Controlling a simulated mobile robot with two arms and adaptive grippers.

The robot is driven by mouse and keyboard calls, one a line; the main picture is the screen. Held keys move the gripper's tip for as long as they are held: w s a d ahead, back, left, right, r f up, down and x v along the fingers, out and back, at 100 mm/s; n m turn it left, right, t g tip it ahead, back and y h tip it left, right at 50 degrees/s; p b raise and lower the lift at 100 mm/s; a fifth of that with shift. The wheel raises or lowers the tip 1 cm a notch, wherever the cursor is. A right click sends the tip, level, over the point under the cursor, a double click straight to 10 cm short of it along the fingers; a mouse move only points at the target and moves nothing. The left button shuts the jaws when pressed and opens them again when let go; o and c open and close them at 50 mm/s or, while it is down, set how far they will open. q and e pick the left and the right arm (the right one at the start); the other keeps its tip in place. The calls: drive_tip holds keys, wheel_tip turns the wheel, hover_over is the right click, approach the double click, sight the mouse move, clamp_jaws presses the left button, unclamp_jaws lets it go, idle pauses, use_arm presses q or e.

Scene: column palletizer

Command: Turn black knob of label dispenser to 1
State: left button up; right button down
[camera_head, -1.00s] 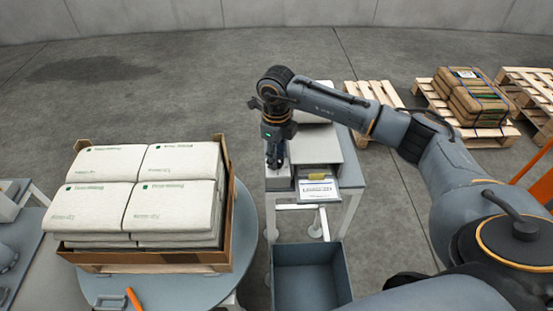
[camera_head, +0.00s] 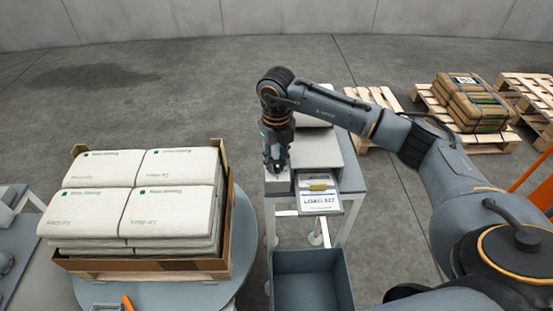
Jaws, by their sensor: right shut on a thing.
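The label dispenser (camera_head: 318,150) is a light grey box on a small grey table. My right gripper (camera_head: 277,168) points down onto the top of this block and is shut. The black knob is hidden under the fingers, so its setting does not show. A white label reading "LOAD 327" (camera_head: 318,202) sticks out of the dispenser's front, with a yellow piece at its upper edge. My left gripper is not in view.
An open grey bin (camera_head: 345,268) stands below the table's front. At the left, a round turntable (camera_head: 247,255) bears a cardboard tray (camera_head: 229,200) stacked with white sacks (camera_head: 92,202). Wooden pallets (camera_head: 468,146), one with brown sacks, lie at the back right.

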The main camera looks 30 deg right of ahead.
sight(276, 162)
drive_tip(key=c, duration=1)
unclamp_jaws()
wheel_tip(276, 162, up, 8)
drive_tip(key=shift+r, duration=0.1)
